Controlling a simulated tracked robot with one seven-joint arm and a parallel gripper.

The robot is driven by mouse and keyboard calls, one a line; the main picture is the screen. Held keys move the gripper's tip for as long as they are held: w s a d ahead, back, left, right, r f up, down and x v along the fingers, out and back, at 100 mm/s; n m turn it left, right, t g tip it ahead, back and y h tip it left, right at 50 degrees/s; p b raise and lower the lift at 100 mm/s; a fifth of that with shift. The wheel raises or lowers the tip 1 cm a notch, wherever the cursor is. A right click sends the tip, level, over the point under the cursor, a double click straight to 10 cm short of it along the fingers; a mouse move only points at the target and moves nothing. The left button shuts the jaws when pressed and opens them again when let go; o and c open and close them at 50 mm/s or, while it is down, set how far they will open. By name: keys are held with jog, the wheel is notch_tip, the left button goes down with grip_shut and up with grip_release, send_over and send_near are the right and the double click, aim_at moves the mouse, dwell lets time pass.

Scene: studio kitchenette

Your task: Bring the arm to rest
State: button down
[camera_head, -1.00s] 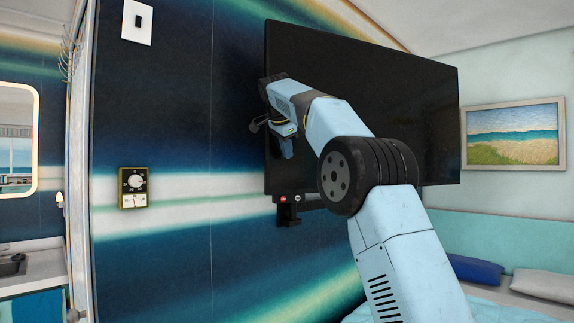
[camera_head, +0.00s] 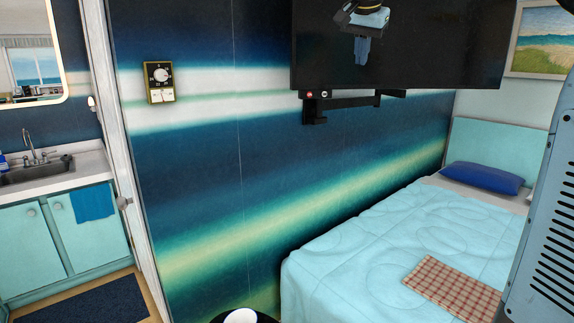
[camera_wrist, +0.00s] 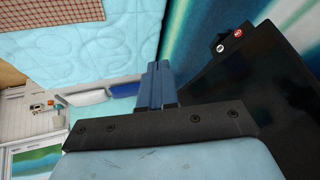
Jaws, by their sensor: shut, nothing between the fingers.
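My gripper (camera_head: 361,62) hangs at the top of the head view, in front of the dark wall-mounted television (camera_head: 440,50). Its blue fingers point down and are shut with nothing between them. In the wrist view the shut fingers (camera_wrist: 155,70) stand close together in the middle. A light blue link of my arm (camera_head: 548,225) shows at the right edge of the head view. The links between it and the gripper are out of frame. The gap between gripper and television cannot be told exactly.
A bed (camera_head: 380,245) with a blue pillow (camera_head: 483,178) and checked cloth (camera_head: 453,289) stands at right. A wall bracket (camera_head: 318,112) sits below the television. A timer dial (camera_head: 160,83) is on the wall. The sink counter (camera_head: 60,170) is at left. Dark floor mat (camera_head: 85,302).

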jog(key=s+d+f+n, duration=0.2)
jog(key=s+f+n, duration=0.1)
jog(key=s+f, duration=1)
jog(key=s+d+f+n+y, duration=0.1)
jog(key=s+d+f+n, duration=0.2)
jog(key=s+f, duration=1.1)
jog(key=s+n, duration=0.1)
jog(key=s, duration=0.3)
jog(key=shift+s+d+g, duration=0.15)
jog(key=shift+d+g, duration=0.1)
jog(key=shift+g, duration=0.05)
